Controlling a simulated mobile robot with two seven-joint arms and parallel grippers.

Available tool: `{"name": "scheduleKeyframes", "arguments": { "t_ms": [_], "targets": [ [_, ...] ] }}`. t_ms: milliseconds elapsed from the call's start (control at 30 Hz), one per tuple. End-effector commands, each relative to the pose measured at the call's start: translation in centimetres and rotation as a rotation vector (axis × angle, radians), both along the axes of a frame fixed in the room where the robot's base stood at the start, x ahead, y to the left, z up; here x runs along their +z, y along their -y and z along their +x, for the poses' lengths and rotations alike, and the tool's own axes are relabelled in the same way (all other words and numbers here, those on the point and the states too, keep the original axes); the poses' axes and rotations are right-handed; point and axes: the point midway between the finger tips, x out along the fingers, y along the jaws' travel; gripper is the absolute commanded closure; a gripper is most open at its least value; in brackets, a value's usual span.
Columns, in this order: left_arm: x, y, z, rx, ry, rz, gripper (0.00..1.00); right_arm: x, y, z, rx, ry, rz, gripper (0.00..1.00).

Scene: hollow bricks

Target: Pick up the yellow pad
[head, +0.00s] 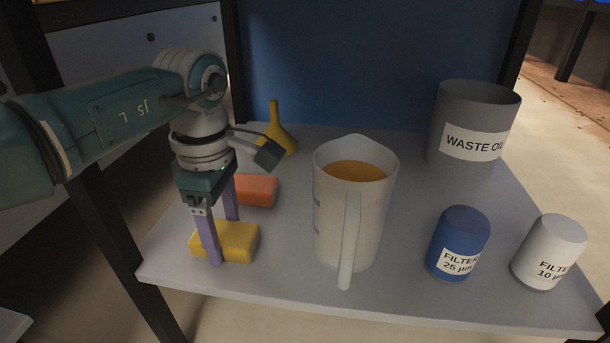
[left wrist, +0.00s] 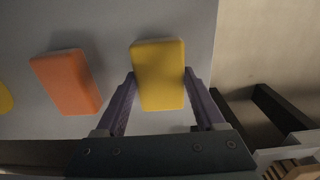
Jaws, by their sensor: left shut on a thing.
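The yellow pad (head: 238,241) is a rounded block near the front left edge of the grey shelf. In the left wrist view the yellow pad (left wrist: 158,75) lies between the two purple fingers, which touch its long sides. My left gripper (head: 222,240) comes down from above and is shut on the pad. Its fingers also show in the left wrist view (left wrist: 160,98). The near finger hides part of the pad in the head view. I cannot tell if the pad is clear of the shelf. My right gripper is not in view.
An orange pad (head: 257,190) lies just behind the yellow one. A yellow funnel (head: 276,132) stands farther back. A jug (head: 335,225) of amber liquid stands close to the right. A blue filter (head: 459,243), a white filter (head: 549,252) and a grey waste oil bin (head: 470,125) stand farther right.

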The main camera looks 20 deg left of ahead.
Motion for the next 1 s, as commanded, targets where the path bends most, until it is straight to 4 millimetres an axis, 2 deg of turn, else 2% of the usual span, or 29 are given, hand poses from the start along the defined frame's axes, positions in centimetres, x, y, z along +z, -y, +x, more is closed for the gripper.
{"name": "scheduleKeyframes", "arguments": {
  "t_ms": [267, 433, 567, 767, 1000],
  "targets": [
    [0.7, 0.0, 0.0, 0.0, 0.001, 0.001, 0.82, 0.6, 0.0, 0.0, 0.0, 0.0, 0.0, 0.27],
    [2.4, -0.1, 0.0, 0.0, 0.001, 0.001, 0.82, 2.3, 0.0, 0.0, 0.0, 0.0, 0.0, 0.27],
    [4.7, -0.1, 0.0, -0.001, 0.001, 0.003, 0.82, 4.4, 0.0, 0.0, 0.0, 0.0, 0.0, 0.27],
    [4.4, 0.9, -4.7, -0.003, -0.006, 0.004, 0.82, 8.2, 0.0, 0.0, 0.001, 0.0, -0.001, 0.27],
    [4.3, 2.7, -11.8, -0.005, -0.007, 0.002, 0.82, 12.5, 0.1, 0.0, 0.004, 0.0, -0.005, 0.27]
  ]
}}
